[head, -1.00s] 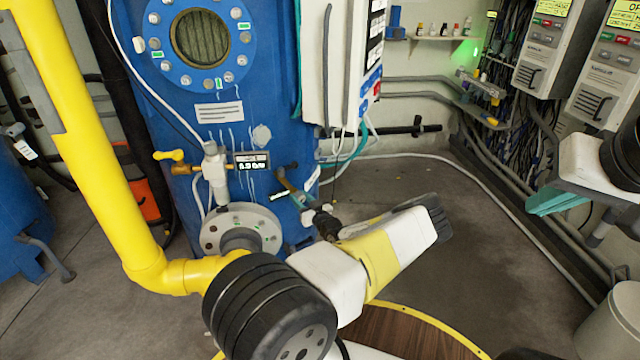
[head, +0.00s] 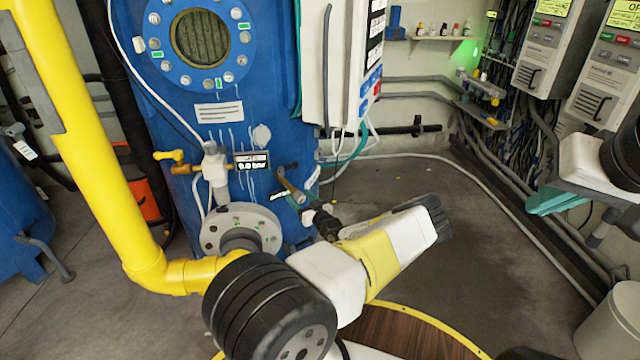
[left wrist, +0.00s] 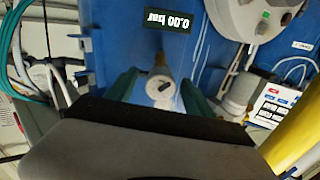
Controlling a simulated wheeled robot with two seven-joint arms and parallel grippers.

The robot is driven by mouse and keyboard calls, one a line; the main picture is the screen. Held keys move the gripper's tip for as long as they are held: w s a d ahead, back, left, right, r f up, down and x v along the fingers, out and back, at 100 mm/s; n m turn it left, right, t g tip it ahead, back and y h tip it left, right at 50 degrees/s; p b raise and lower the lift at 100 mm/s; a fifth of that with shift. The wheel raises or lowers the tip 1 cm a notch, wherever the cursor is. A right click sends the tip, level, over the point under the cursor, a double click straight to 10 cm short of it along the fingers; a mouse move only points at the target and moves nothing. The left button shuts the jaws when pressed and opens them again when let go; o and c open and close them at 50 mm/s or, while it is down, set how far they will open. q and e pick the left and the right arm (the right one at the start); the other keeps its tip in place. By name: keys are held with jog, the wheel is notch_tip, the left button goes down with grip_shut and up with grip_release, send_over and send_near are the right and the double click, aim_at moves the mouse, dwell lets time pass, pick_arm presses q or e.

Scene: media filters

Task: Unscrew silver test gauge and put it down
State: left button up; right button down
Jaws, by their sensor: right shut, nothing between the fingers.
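The silver test gauge is the short cylinder (head: 288,181) sticking out of the blue tank in the head view, its end looking dull and brownish. In the left wrist view its pale round end (left wrist: 160,88) faces me, with a black display reading 0.00 bar upside down. My left gripper (head: 298,196) reaches to it from the front. In the left wrist view its two teal fingers (left wrist: 160,98) stand on both sides of the gauge, apart, with narrow gaps seeming to show. Contact further in is hidden. My right gripper (head: 553,201) is shut and empty at the far right.
A flange (head: 240,228) and thick yellow pipe (head: 95,150) are below and left.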

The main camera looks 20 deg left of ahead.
aim_at(302, 199)
pick_arm(q)
jog(key=shift+v, duration=3)
